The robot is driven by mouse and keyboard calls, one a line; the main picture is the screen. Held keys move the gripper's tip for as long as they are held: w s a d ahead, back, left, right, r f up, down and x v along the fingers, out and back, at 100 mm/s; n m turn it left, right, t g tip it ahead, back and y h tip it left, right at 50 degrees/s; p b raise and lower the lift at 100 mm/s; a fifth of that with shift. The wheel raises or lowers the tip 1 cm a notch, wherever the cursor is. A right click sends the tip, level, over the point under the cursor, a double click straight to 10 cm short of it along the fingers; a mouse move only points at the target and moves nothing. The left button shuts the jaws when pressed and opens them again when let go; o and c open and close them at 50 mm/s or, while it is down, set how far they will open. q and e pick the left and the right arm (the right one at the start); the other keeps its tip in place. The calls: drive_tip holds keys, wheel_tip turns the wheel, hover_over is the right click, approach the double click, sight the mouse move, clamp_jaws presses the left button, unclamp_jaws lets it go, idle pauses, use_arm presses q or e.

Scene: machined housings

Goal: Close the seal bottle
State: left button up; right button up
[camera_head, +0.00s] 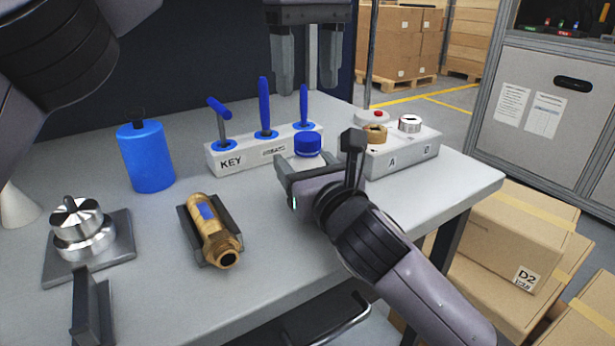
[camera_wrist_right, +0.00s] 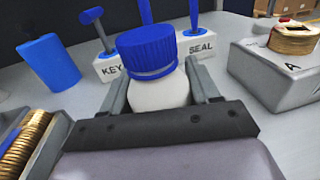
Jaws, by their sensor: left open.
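The seal bottle (camera_wrist_right: 158,95) is white with a ribbed blue cap (camera_wrist_right: 147,50) on top and a paler blue ring under it. I cannot tell how tight the cap sits. The cap also shows in the head view (camera_head: 307,145); there the body is mostly hidden by my right gripper. My right gripper (camera_wrist_right: 160,92) has one finger on each side of the white body, against it, and appears shut on it. My left gripper (camera_head: 307,88) is open and empty, fingers pointing down, above and behind the bottle.
Behind the bottle stands a white key block (camera_head: 232,158) with several blue-handled keys. A grey A/B box (camera_head: 405,155) is at right, a blue cylinder (camera_head: 146,157) at left. A brass fitting (camera_head: 212,228) lies in a cradle, and a metal part (camera_head: 80,228) sits on a plate.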

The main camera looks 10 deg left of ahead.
clamp_jaws()
use_arm(q)
drive_tip(key=n, duration=0.4)
drive_tip(key=shift+n, duration=0.3)
drive_tip(key=n, duration=0.4)
drive_tip(key=shift+n, duration=0.3)
drive_tip(key=n, duration=0.4)
drive_tip(key=shift+n, duration=0.4)
drive_tip(key=n, duration=0.4)
drive_tip(key=shift+n, duration=0.3)
drive_tip(key=n, duration=0.4)
drive_tip(key=shift+n, duration=0.3)
drive_tip(key=n, duration=0.4)
drive_tip(key=shift+n, duration=0.4)
drive_tip(key=n, duration=0.8)
